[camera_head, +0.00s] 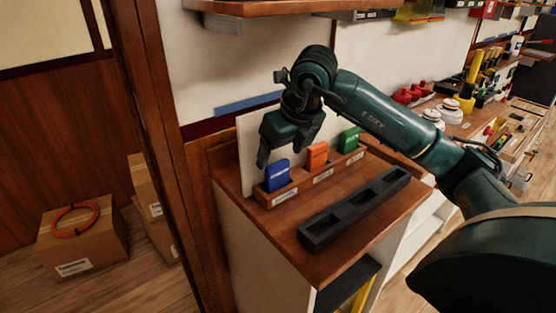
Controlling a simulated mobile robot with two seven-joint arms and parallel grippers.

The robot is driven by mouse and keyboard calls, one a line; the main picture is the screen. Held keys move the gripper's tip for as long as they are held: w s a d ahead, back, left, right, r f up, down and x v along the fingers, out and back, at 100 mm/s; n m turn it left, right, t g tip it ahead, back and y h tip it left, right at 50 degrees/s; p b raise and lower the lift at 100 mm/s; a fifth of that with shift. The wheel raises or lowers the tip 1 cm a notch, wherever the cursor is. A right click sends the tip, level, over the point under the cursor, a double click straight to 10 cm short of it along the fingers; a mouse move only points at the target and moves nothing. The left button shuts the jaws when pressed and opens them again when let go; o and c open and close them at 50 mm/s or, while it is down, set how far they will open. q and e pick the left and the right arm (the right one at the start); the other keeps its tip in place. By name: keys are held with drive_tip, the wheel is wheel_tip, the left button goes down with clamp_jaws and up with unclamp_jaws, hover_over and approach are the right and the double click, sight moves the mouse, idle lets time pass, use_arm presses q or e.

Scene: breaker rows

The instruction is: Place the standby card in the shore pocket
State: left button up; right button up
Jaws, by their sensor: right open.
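A blue card (277,176), an orange card (317,156) and a green card (349,139) stand upright in a wooden rack (292,196) with small white labels along its front. The labels are too small to read, so I cannot tell which card is the standby card. A black tray (318,240) with several rectangular pockets lies in front of the rack; its pockets look empty, and I cannot tell which is the shore pocket. My right gripper (283,154) is open, pointing down above the blue card, with nothing visible between its fingers. My left gripper is not in view.
The rack and tray are on a wooden cabinet top (277,236) with a pale panel behind. A wooden post (165,130) stands to the left. A shelf (290,6) hangs above. A cluttered bench (500,125) extends to the right. Cardboard boxes (110,240) sit on the floor at left.

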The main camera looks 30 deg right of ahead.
drive_tip(key=v, duration=0.7)
drive_tip(key=shift+r, duration=0.35)
drive_tip(key=shift+s, duration=0.1)
